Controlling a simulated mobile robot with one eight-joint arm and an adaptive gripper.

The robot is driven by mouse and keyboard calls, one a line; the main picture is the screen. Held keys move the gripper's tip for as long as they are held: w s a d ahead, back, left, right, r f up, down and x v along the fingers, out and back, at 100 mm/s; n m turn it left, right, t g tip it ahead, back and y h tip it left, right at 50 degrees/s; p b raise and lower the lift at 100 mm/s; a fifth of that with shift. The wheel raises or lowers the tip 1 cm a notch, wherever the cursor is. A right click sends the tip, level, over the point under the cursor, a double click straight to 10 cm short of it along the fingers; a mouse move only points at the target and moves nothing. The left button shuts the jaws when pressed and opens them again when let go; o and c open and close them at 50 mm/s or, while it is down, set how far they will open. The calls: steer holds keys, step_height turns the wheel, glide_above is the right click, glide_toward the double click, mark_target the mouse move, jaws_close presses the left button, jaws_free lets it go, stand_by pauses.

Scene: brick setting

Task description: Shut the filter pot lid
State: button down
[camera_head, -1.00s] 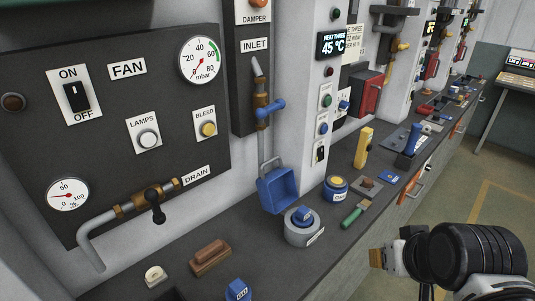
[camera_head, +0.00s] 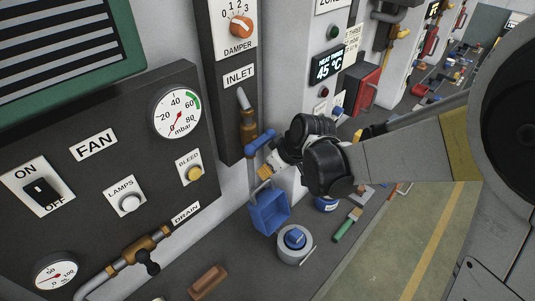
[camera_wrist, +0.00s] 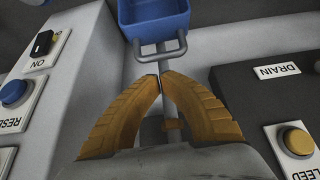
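My gripper (camera_head: 264,173) is just above the grey loop handle in the head view.
The blue inlet valve lever (camera_head: 260,141) is close to my gripper. The drain valve (camera_head: 148,262) and the fan panel (camera_head: 95,145) are at left. A green-handled brush (camera_head: 347,225) and a brown block (camera_head: 208,282) lie on the bench.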

steer(key=x, duration=0.6)
steer(key=shift+w+a+f+b, duration=0.15)
steer(key=shift+w+f+b, duration=0.15)
steer(key=shift+b, duration=0.15)
steer(key=shift+s, duration=0.1)
